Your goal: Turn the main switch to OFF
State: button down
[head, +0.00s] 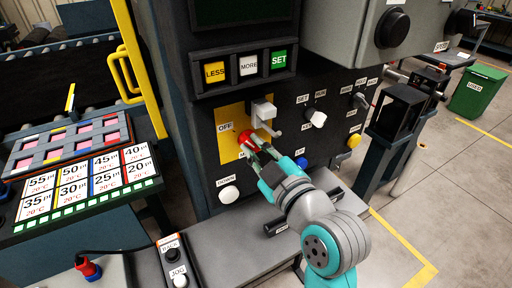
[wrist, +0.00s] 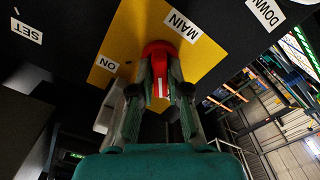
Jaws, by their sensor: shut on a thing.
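The main switch is a red rotary handle (head: 245,136) on a yellow plate (head: 229,151) on the dark machine front. It also shows in the wrist view as a red handle (wrist: 158,49) with a white mark. An OFF label (head: 224,126) is at the upper left of the handle. In the wrist view an ON label (wrist: 107,64) and a MAIN label (wrist: 182,25) are on the plate. My gripper (head: 252,143) is shut on the red handle, one finger each side in the wrist view (wrist: 160,88). The fingers partly hide the handle; I cannot tell its exact angle.
A grey bracket (head: 264,112) juts out just above right of the switch. A grey ledge (head: 222,240) lies below.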

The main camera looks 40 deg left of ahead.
jog(key=shift+n, duration=0.6)
jog(key=c, duration=1.1)
grip_release()
jog(key=shift+c, duration=0.2)
jog(key=v, duration=1.2)
jog(key=shift+f, duration=0.1)
